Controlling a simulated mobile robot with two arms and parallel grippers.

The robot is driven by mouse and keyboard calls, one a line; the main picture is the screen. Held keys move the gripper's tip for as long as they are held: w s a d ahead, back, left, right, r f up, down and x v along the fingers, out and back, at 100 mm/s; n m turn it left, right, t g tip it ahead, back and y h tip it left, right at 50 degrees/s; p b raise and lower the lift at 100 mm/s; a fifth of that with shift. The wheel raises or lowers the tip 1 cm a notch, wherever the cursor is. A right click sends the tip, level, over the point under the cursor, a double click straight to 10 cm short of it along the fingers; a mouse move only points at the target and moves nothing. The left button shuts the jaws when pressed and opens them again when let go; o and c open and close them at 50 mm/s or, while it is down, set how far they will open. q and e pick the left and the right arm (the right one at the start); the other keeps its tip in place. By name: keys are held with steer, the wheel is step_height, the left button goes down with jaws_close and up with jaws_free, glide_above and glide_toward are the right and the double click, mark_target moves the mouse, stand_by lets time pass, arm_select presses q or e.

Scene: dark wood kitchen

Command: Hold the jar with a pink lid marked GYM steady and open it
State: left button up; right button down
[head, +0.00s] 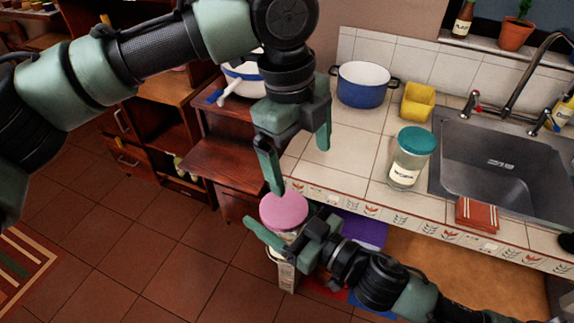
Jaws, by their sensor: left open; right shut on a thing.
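The jar's pink lid (284,210) shows near the middle of the head view, in front of the counter edge and above the floor. A little of the clear jar body (292,235) shows beneath the lid; no GYM mark is readable. My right gripper (283,234) comes from the lower right and is shut on the jar just below the lid. My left gripper (300,168) is open above the jar and points down. Its left finger's tip is at the lid's back edge in the picture; I cannot tell whether it touches.
A jar with a teal lid (409,158) stands on the tiled counter (345,165) beside the sink (497,165). Wooden cabinets stand at left; the tiled floor is open.

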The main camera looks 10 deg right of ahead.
mark_target(286, 202)
arm_select(q)
steer(key=shift+s+a+f+m+y, duration=0.15)
steer(key=shift+s+a+y, duration=0.25)
steer(key=shift+a, duration=0.2)
steer(key=shift+s+a+r+m+y, duration=0.15)
steer(key=shift+s+a+y, duration=0.2)
steer(key=shift+a, duration=0.25)
steer(key=shift+s+a+f, duration=0.2)
steer(key=shift+f, duration=0.15)
step_height(286, 202, down, 8)
steer(key=shift+r, duration=0.25)
steer(key=shift+w+d, duration=0.1)
steer(key=c, duration=1.5)
steer(key=n, duration=0.5)
steer(key=shift+w+d+r+n, duration=0.1)
steer(key=shift+d+n, duration=0.05)
steer(key=shift+n, duration=0.25)
steer(key=n, duration=0.4)
steer(key=shift+w, duration=0.1)
steer(key=n, duration=0.3)
steer(key=shift+w+r, duration=0.1)
